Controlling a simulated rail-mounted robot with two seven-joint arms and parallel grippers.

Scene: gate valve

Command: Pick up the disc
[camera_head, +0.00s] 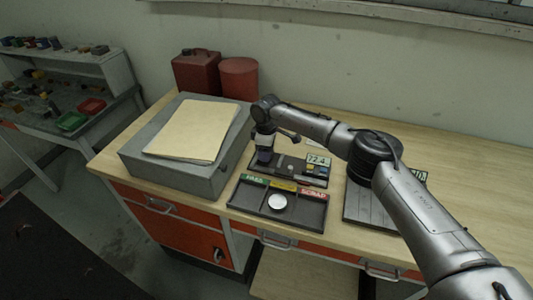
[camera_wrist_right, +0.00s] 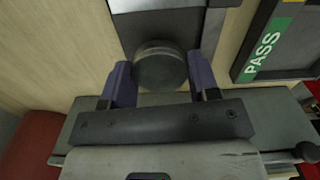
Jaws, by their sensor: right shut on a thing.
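My right gripper (camera_wrist_right: 160,84) has its two purple fingers closed on the sides of a round dark grey disc (camera_wrist_right: 160,66) in the wrist view. In the head view the right gripper (camera_head: 264,155) points down at the left end of a dark device (camera_head: 285,177) with a "72.4" display. The held disc cannot be made out there. A second, bright silver disc (camera_head: 277,202) lies in the middle compartment of the dark sorting tray (camera_head: 311,220), in front of the device. My left gripper is not in view.
The tray has green PASS (camera_head: 255,180), yellow and red SCRAP (camera_head: 312,193) labels. A grey box (camera_head: 190,165) with a tan folder (camera_head: 192,130) stands left of the gripper. Red containers (camera_head: 197,72) stand behind it. A dark plate (camera_head: 368,208) lies at right under my arm.

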